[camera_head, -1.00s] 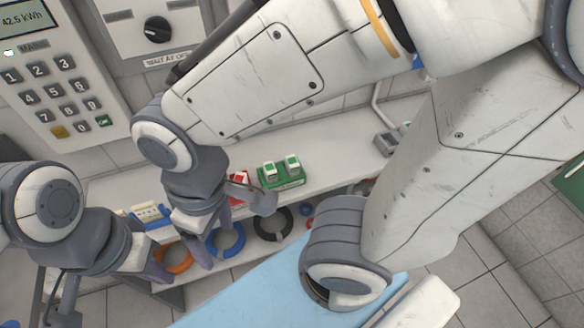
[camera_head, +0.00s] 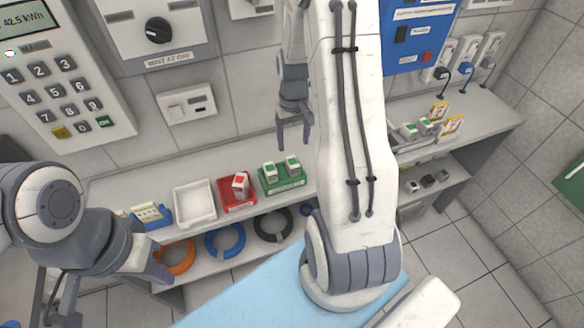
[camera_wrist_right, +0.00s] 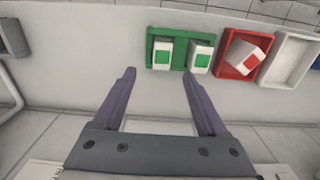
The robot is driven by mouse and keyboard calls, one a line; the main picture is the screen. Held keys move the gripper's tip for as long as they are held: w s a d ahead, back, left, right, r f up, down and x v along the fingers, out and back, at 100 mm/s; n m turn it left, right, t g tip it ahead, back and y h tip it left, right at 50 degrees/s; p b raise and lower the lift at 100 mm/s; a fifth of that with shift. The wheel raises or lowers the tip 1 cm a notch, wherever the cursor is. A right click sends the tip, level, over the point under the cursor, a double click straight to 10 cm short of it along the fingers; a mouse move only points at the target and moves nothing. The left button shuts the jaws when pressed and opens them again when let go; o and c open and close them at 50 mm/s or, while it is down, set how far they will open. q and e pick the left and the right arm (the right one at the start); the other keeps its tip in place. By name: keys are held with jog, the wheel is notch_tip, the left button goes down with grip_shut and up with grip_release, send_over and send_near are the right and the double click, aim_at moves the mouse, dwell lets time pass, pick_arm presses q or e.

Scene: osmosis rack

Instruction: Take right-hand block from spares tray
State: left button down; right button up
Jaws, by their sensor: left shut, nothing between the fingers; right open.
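A green tray (camera_head: 284,183) on the shelf holds two white blocks with green tops, side by side. Its right-hand block (camera_head: 292,165) and left-hand block (camera_head: 269,171) both stand in it. The right wrist view shows the green tray (camera_wrist_right: 181,33) the other way round, so the right-hand block (camera_wrist_right: 162,54) appears on the left there. My right gripper (camera_head: 294,140) is open and empty, in front of the wall above the shelf. In its wrist view the open fingers (camera_wrist_right: 158,82) are apart from both blocks. My left gripper (camera_head: 160,275) is shut and empty at the lower left.
A red tray (camera_head: 224,192) with a tilted red-and-white block is beside the green tray. An empty white tray (camera_head: 194,218) and a blue tray (camera_head: 157,223) lie further left. Coloured rings hang below the shelf edge. More blocks (camera_head: 425,127) stand at the right.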

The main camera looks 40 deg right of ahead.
aim_at(293, 161)
notch_tip(293, 161, down, 4)
jog(key=shift+a+f+p, duration=0.1)
jog(key=shift+p, duration=0.2)
notch_tip(293, 161, down, 5)
jog(key=shift+s+a+r+p, duration=0.1)
jog(key=shift+a+r+p, duration=0.1)
jog(key=shift+p, duration=0.8)
jog(key=shift+d+f, duration=0.1)
jog(key=shift+f, duration=0.25)
grip_shut()
